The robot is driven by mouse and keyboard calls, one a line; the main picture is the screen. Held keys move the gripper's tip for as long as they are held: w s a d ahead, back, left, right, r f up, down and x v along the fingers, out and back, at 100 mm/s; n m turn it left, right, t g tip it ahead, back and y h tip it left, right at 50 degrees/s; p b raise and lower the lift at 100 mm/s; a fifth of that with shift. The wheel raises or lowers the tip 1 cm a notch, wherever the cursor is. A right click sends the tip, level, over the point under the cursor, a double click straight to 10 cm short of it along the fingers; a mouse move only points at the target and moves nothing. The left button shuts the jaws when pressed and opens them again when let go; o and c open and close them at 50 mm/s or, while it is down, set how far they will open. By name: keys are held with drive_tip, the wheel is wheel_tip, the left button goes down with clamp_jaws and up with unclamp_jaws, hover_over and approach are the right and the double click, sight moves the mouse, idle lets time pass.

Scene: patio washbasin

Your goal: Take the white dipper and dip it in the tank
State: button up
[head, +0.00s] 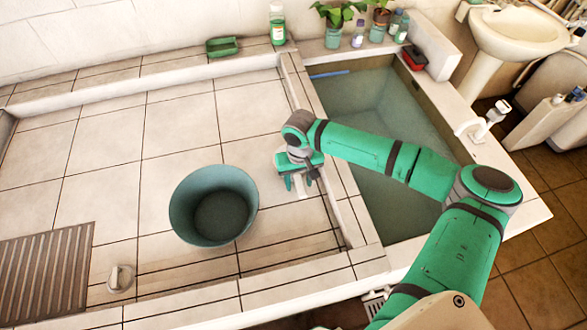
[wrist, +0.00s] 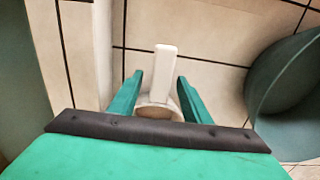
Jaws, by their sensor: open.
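The white dipper (wrist: 165,65) stands or lies on the tiled floor below my gripper (wrist: 160,76). Its flat handle points up the wrist picture between my two open green fingers. Its round cup, brownish inside, is partly hidden by my gripper body. In the head view my gripper (head: 301,181) is low over the tiles, just left of the tank, and only a white bit of the dipper (head: 303,193) shows. I cannot tell whether the fingers touch it. The tank (head: 348,212) holds greenish water, and my arm crosses over it.
A blue-grey bucket (head: 213,205) stands on the tiles left of my gripper. Bottles and potted plants line the tank's far ledge. A green soap dish (head: 222,46) and a green bottle (head: 277,24) sit at the back. A tap (head: 480,125) is right of the tank.

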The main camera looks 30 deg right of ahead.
clamp_jaws()
drive_tip(key=shift+r, duration=0.1)
drive_tip(key=shift+r, duration=0.55)
wheel_tip(320, 180, up, 2)
drive_tip(key=shift+r, duration=0.1)
drive_tip(key=s+r, duration=0.4)
drive_tip(key=r, duration=0.1)
drive_tip(key=shift+s+a+r, duration=0.1)
drive_tip(key=shift+s+a, duration=0.2)
drive_tip(key=shift+a, duration=0.1)
drive_tip(key=s+a+r, duration=0.1)
drive_tip(key=s+r, duration=0.3)
drive_tip(key=s, duration=0.5)
drive_tip(key=shift+a+r, duration=0.2)
drive_tip(key=shift+a, duration=0.05)
